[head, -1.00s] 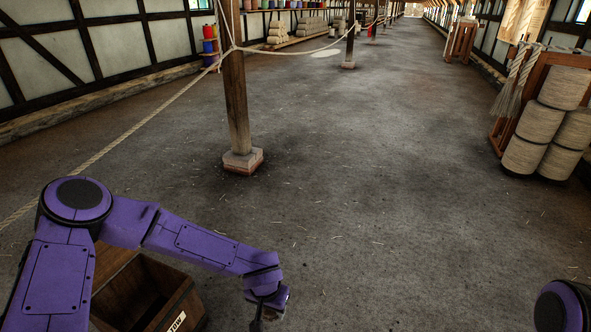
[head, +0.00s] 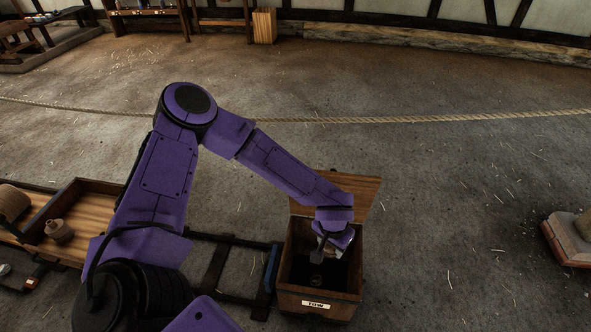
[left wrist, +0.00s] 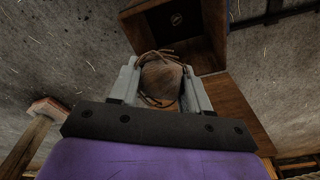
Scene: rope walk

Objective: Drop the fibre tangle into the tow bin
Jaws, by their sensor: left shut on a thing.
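My left gripper (head: 318,257) points down over the open tow bin, a dark wooden box with a TOW label (head: 316,304) on its front. In the left wrist view my left gripper (left wrist: 163,80) is shut on the fibre tangle (left wrist: 160,80), a brown ball with loose strands sticking out. The tangle is hard to make out in the head view. The tow bin's rim (left wrist: 137,10) shows beyond the fingertips, with a small round mark (left wrist: 176,19) inside. The bin's lid (head: 362,194) stands open at the back. My right gripper is not in view.
A rope (head: 450,117) stretches across the floor area behind the bin. A wooden tray (head: 85,215) with a small jug (head: 59,231) is at left, beside dark rails (head: 218,262). A post base (head: 570,238) stands at far right. Floor right of the bin is clear.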

